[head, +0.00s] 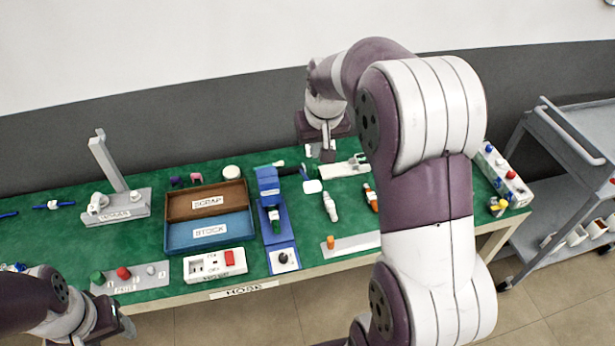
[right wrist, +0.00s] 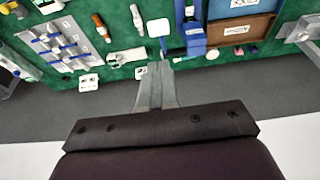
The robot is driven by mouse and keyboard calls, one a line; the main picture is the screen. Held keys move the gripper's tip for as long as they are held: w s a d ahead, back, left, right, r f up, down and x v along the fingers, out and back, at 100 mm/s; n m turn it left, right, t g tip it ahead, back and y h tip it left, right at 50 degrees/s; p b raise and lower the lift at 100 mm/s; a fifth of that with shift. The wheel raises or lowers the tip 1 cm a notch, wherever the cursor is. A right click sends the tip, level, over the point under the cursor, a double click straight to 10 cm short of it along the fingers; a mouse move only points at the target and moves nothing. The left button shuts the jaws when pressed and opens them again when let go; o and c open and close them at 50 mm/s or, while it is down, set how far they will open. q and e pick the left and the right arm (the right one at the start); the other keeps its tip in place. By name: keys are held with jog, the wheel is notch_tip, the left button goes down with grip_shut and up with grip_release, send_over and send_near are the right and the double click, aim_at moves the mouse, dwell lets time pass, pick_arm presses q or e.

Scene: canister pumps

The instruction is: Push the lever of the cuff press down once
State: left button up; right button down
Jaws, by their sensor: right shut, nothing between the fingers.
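No label reading cuff press is legible, so I cannot tell for sure which device it is. A low grey-white device (head: 345,169) lies at the back of the green table, also in the right wrist view (right wrist: 128,55). A white pad (head: 312,186) with a dark blue strip lies just left of it; the pad also shows in the wrist view (right wrist: 158,27). A blue upright device (head: 268,182) stands further left. My right gripper (head: 328,156) is shut and empty, pointing down near the grey-white device; contact is unclear. My left gripper (head: 124,328) is at the lower left, its jaws unclear.
A brown scrap tray (head: 236,184) and blue stock tray (head: 168,240) stand left of centre. A grey post stand (head: 112,165) is further left. A white switch box (head: 215,265) is at the front. A grey cart (head: 570,130) stands right. My right arm hides the table's right part.

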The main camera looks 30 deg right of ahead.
jog(key=p, duration=0.4)
send_near(312, 186)
jog(key=x, duration=0.6)
jog(key=shift+d+f, duration=0.1)
jog(key=shift+f, duration=0.15)
